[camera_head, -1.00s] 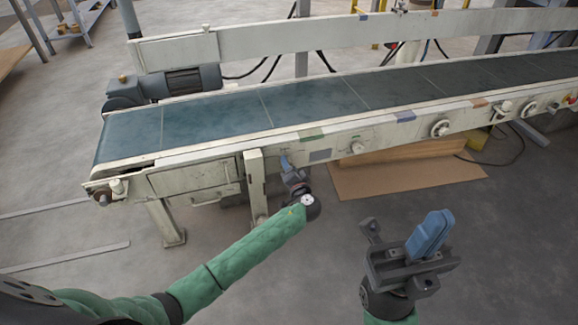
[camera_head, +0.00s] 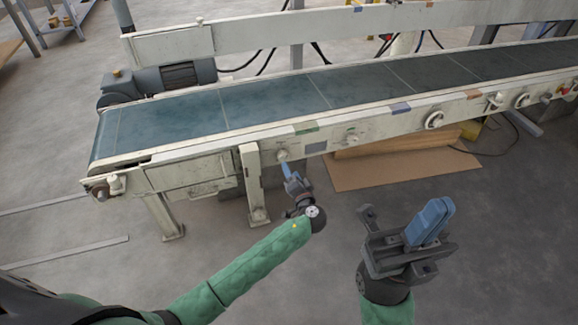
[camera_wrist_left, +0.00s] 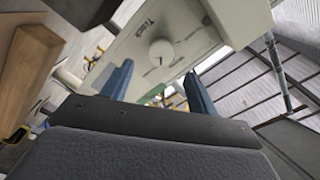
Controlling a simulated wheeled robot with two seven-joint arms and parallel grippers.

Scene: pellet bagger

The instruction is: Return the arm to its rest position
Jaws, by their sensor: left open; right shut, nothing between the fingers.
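My left gripper (camera_head: 286,170) is below the front rail of the conveyor, its blue fingertips just under a round pale knob (camera_head: 282,155) on the panel. In the left wrist view its two blue fingers (camera_wrist_left: 160,88) stand apart with nothing between them, and the round knob (camera_wrist_left: 162,50) shows beyond them. I cannot tell how small the gap to the panel is. My left arm reaches forward from the lower left in a green sleeve. My right gripper (camera_head: 430,222) is shut and empty, over the floor at the lower right, its blue fingers together.
The conveyor (camera_head: 270,103) with its dark blue belt runs across the scene. Its support leg (camera_head: 254,185) stands left of my left gripper. More knobs and a handwheel (camera_head: 434,120) sit along the rail. A cardboard sheet (camera_head: 400,172) lies under the conveyor. The floor nearer me is clear.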

